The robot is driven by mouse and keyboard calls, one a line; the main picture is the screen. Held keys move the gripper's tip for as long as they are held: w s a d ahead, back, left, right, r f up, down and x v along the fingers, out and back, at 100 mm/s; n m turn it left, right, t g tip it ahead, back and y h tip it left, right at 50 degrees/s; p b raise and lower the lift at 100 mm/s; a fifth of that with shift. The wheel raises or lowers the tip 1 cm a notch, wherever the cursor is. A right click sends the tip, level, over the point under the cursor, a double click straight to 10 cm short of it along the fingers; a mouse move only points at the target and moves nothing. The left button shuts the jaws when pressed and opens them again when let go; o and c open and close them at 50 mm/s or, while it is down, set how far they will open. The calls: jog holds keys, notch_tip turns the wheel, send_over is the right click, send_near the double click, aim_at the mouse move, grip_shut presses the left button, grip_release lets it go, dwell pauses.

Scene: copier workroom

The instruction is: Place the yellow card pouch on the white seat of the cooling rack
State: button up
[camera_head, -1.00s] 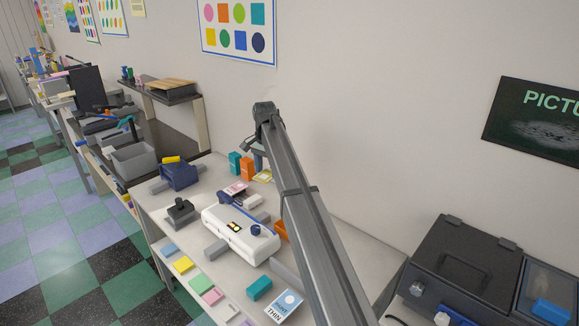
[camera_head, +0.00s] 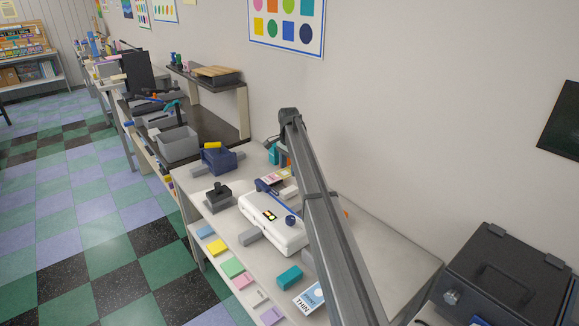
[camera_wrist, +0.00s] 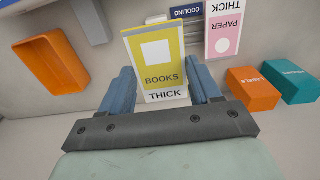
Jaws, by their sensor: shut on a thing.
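The yellow card pouch (camera_wrist: 142,62), marked BOOKS with a white square, lies between the two blue fingers of my gripper (camera_wrist: 163,84) in the wrist view. My gripper is shut on it. A white strip reading THICK (camera_wrist: 166,95) shows at its near edge. The cooling rack's dark blue label (camera_wrist: 186,13) and some pale slats show just beyond the pouch, partly covered by it. I cannot make out the white seat. In the head view my arm hides the pouch.
A pink-and-white PAPER THICK card (camera_wrist: 223,38) lies right of the rack label. Orange (camera_wrist: 254,90) and teal (camera_wrist: 294,82) boxes stand at right, an orange tray (camera_wrist: 52,62) at left. A white machine (camera_head: 274,222) stands on the bench.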

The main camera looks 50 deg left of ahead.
aim_at(289, 189)
jog(key=shift+f, duration=0.2)
jog(key=shift+f, duration=3.8)
jog(key=shift+f, duration=0.3)
jog(key=o, duration=1.2)
jog(key=shift+o, duration=0.2)
jog(key=shift+r, duration=0.1)
notch_tip(289, 189, up, 14)
jog(key=shift+f, duration=0.2)
jog(key=shift+s, duration=0.1)
